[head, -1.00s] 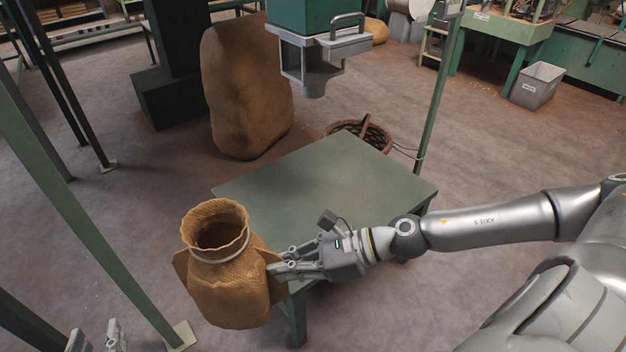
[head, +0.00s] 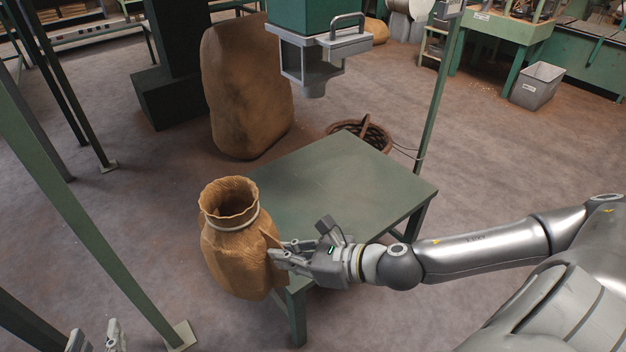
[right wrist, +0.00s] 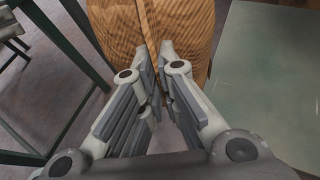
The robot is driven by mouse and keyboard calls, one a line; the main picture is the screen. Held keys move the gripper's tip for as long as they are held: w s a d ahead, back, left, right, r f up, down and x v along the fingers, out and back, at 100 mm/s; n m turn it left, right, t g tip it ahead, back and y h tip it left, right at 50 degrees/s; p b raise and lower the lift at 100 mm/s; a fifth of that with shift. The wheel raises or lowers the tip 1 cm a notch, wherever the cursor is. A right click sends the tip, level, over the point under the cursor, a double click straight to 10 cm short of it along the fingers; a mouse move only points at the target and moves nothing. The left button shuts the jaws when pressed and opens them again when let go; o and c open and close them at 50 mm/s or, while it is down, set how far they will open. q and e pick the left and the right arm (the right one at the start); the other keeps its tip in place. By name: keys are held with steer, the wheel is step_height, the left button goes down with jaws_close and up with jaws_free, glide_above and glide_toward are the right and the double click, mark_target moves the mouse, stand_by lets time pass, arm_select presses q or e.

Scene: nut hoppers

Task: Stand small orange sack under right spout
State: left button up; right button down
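The small orange sack (head: 240,250) is upright with its mouth open, at the left front edge of the green table (head: 340,180). My right gripper (head: 278,252) is shut on the sack's right side seam; the right wrist view shows the fingertips (right wrist: 156,75) pinching the ridge of the sack's cloth (right wrist: 185,22). I cannot tell whether the sack's bottom touches anything. The grey spout (head: 312,82) hangs under a green hopper beyond the sack, above the table's far side. My left gripper (head: 96,338) shows only its fingertips at the bottom left, apart and empty.
The table top is bare. A large brown sack (head: 245,90) stands behind the table, with a wicker basket (head: 365,132) beyond its far edge. Green posts (head: 75,215) stand at the left, and another post (head: 435,110) rises at the right.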

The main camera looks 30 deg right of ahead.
steer(key=w+f+m+g+h, duration=0.2)
steer(key=w+m+g+h, duration=0.7)
steer(key=w+m+h, duration=0.7)
steer(key=shift+w+d+f+m+g+h, duration=0.25)
steer(key=shift+m+h, duration=2.15)
steer(key=shift+m, duration=1.3)
steer(key=shift+w+f+g, duration=0.1)
steer(key=shift+g, duration=0.15)
steer(key=shift+m, duration=0.3)
